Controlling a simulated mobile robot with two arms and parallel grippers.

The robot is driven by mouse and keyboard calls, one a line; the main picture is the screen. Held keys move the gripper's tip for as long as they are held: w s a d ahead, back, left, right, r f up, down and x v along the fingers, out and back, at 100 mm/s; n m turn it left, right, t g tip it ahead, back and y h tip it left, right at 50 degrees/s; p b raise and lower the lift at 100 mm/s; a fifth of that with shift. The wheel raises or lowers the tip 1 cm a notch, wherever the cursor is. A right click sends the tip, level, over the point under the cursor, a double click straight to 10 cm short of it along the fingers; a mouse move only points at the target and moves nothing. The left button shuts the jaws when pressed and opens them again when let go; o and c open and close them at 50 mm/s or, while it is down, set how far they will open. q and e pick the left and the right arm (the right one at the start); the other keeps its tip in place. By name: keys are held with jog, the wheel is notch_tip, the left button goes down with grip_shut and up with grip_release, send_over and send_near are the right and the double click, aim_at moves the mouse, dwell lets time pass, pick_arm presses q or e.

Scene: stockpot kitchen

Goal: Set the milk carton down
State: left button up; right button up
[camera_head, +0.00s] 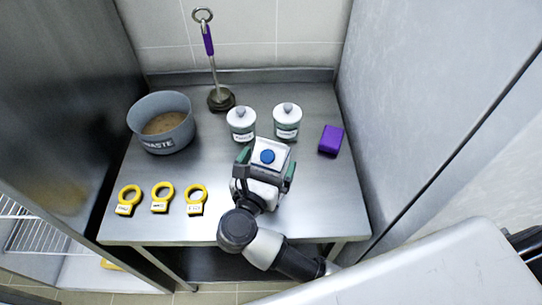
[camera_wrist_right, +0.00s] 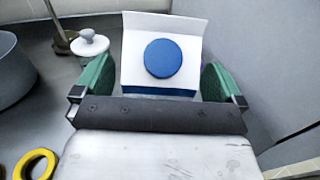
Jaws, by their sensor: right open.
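The milk carton (camera_head: 268,156) is white with a round blue cap and stands in the middle right of the steel table, in front of two lidded jars. It also shows in the right wrist view (camera_wrist_right: 128,58), upright between the fingers. My right gripper (camera_head: 264,166) is open, with its green-padded fingers on either side of the carton. In the right wrist view the right gripper (camera_wrist_right: 157,82) shows gaps at the carton's sides. The carton's base is hidden by the gripper. My left gripper is not in view.
Two white lidded jars (camera_head: 241,122) (camera_head: 287,120) stand close behind the carton. A grey waste pot (camera_head: 164,141), a purple-handled ladle (camera_head: 220,98), a purple block (camera_head: 331,139) and yellow rings (camera_head: 196,196) are on the table (camera_head: 330,205). The table's front right is clear.

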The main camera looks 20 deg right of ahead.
jog(key=b+v, duration=0.2)
jog(key=v, duration=0.8)
jog(key=shift+b, duration=0.35)
